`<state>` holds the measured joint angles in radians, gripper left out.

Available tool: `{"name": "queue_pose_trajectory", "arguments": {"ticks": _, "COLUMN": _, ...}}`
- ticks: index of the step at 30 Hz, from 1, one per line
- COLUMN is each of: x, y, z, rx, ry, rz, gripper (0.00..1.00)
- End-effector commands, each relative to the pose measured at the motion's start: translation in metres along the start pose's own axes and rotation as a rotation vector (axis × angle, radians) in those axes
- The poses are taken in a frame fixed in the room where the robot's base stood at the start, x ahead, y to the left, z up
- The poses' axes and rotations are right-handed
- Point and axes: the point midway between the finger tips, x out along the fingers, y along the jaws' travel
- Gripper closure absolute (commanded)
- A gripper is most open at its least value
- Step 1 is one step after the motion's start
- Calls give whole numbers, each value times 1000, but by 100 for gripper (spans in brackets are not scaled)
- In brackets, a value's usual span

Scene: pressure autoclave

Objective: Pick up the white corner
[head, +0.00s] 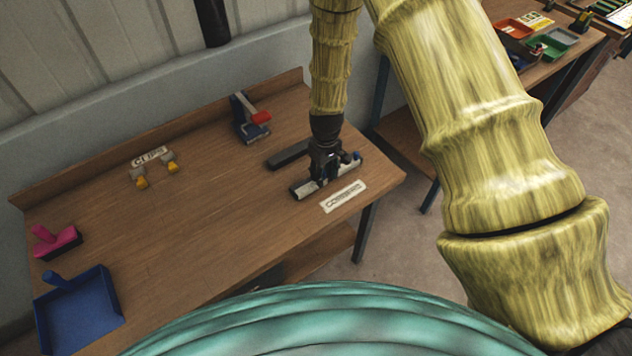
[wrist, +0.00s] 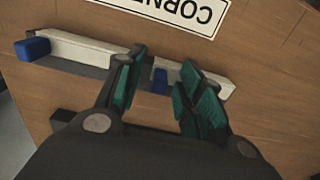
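The white corner (head: 338,179) is a long pale bar with a dark side, lying on the wooden table beside the "CORNERS" label. My gripper (head: 324,177) is directly over it, pointing down. In the wrist view the white corner (wrist: 90,49) runs across behind my fingers, with a blue end piece at the left and another blue bit showing between the fingers. My gripper (wrist: 163,65) is open there, its green-padded fingers apart. I cannot tell whether the fingertips touch the bar or reach down beside it.
A dark bar (head: 288,154) lies just left of the white corner. The label (head: 343,197) is in front. The table's middle is clear.

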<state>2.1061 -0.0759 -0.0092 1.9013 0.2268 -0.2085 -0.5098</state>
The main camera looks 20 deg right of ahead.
Motion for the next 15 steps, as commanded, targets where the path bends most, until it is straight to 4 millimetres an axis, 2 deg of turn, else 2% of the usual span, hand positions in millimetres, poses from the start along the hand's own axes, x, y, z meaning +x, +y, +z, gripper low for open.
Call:
{"name": "queue_pose_trajectory", "arguments": {"ticks": 2, "x": 0, "y": 0, "z": 0, "rx": 0, "ry": 0, "rz": 0, "gripper": 64}}
{"name": "queue_pose_trajectory", "arguments": {"ticks": 8, "x": 0, "y": 0, "z": 0, "rx": 0, "ry": 0, "rz": 0, "gripper": 100}}
{"name": "queue_pose_trajectory", "arguments": {"ticks": 15, "x": 0, "y": 0, "z": 0, "rx": 0, "ry": 0, "rz": 0, "gripper": 100}}
